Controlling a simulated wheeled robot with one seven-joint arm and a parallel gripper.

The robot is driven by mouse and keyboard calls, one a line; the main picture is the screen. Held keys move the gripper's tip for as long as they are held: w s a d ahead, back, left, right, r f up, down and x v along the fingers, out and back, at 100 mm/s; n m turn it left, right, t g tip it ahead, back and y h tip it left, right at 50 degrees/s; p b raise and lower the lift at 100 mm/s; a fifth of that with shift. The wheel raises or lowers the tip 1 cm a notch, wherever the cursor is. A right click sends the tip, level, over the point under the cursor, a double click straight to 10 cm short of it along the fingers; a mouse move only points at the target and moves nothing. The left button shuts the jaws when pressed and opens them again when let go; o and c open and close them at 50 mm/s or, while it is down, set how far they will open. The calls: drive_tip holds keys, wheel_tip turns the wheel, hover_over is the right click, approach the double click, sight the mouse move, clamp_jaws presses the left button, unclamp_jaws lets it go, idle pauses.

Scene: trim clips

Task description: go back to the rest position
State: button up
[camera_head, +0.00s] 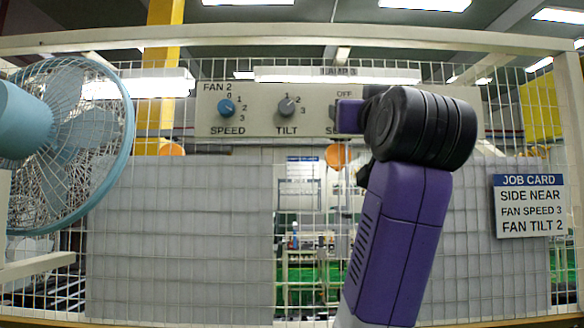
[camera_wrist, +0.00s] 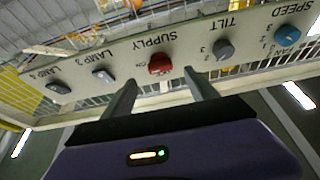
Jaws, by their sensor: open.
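My arm rises in front of the control panel (camera_head: 260,122) in the head view and hides its right part. My gripper (camera_wrist: 159,80) shows in the wrist view, where the panel appears upside down. Its two fingers are apart with nothing between them, pointing at the panel near the red SUPPLY knob (camera_wrist: 160,64). I cannot tell the exact gap to the knob. The grey TILT knob (camera_head: 287,107) and the blue SPEED knob (camera_head: 227,108) are clear of my arm in the head view.
A pale blue fan (camera_head: 68,130) stands at the left. A wire mesh fence (camera_head: 180,240) with grey panels fills the background. A job card (camera_head: 528,205) on the right reads side near, fan speed 3, fan tilt 2. Space is open between fan and arm.

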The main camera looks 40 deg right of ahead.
drive_tip(key=s+a+r+m+t+h, duration=0.1)
drive_tip(key=s+r+t+h, duration=0.1)
drive_tip(key=s+r, duration=0.15)
drive_tip(key=w+a+f+n+t+y, duration=0.2)
drive_tip(key=w+a+f+n+y, duration=0.15)
drive_tip(key=f, duration=0.75)
drive_tip(key=w+a+f+n+t+y, duration=0.2)
drive_tip(key=w+a+f+t+y, duration=0.15)
drive_tip(key=f, duration=0.85)
drive_tip(key=s+a+f+n+g+y, duration=0.1)
drive_tip(key=s+a+f+y, duration=0.15)
drive_tip(key=f, duration=0.75)
drive_tip(key=s+a+f+n+g+y, duration=0.1)
drive_tip(key=s+a+f, duration=0.25)
drive_tip(key=f, duration=0.65)
drive_tip(key=s+a+f+g+y, duration=0.1)
drive_tip(key=s+a+f+g, duration=0.1)
drive_tip(key=s+f, duration=0.8)
drive_tip(key=s+a+f+g+y, duration=0.1)
drive_tip(key=s+f+g, duration=0.3)
drive_tip(key=s+f, duration=0.6)
drive_tip(key=s+a+f+g+y, duration=0.2)
drive_tip(key=s+a+f+g, duration=0.1)
drive_tip(key=s+f, duration=0.7)
drive_tip(key=shift+s+a+f, duration=0.3)
drive_tip(key=shift+s+a, duration=0.25)
drive_tip(key=shift+s, duration=0.4)
drive_tip(key=shift+n, duration=0.25)
